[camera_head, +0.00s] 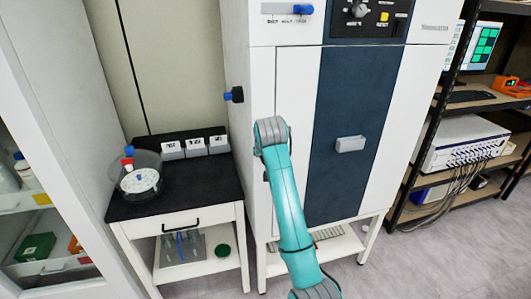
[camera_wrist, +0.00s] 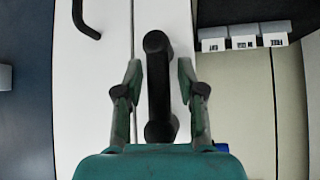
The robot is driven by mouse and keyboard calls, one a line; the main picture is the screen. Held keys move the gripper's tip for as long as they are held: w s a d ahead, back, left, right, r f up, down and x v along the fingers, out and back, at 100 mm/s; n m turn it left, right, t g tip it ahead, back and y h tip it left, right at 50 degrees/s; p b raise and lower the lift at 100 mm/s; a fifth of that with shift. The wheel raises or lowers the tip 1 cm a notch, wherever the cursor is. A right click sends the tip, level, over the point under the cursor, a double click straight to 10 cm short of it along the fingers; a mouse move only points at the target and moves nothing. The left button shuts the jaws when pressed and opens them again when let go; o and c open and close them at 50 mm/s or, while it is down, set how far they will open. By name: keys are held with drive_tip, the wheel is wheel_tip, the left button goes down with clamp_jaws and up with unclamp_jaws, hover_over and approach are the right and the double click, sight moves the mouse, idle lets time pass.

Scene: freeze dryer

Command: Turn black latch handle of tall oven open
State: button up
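The tall oven (camera_head: 300,120) is white with a dark blue panel in its door. In the wrist view, a black latch handle (camera_wrist: 158,90) with rounded ends lies along the white oven surface. My gripper (camera_wrist: 159,67) is open, with one finger on each side of this handle and a visible gap on both sides. Whether the fingertips reach past the handle in depth cannot be told. In the head view, my arm hides the fingers and this handle. Another black handle (camera_wrist: 85,18) shows at the top left of the wrist view.
A black-topped side table (camera_head: 185,185) with a round clear vessel (camera_head: 140,180) and labelled white boxes (camera_head: 197,147) stands left of the oven. A blue-and-black knob (camera_head: 235,95) sticks out of the oven's left side. A shelf rack (camera_head: 425,150) stands at right.

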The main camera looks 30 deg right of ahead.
drive_tip(key=shift+r, duration=0.1)
drive_tip(key=v, duration=1.2)
idle(0.4)
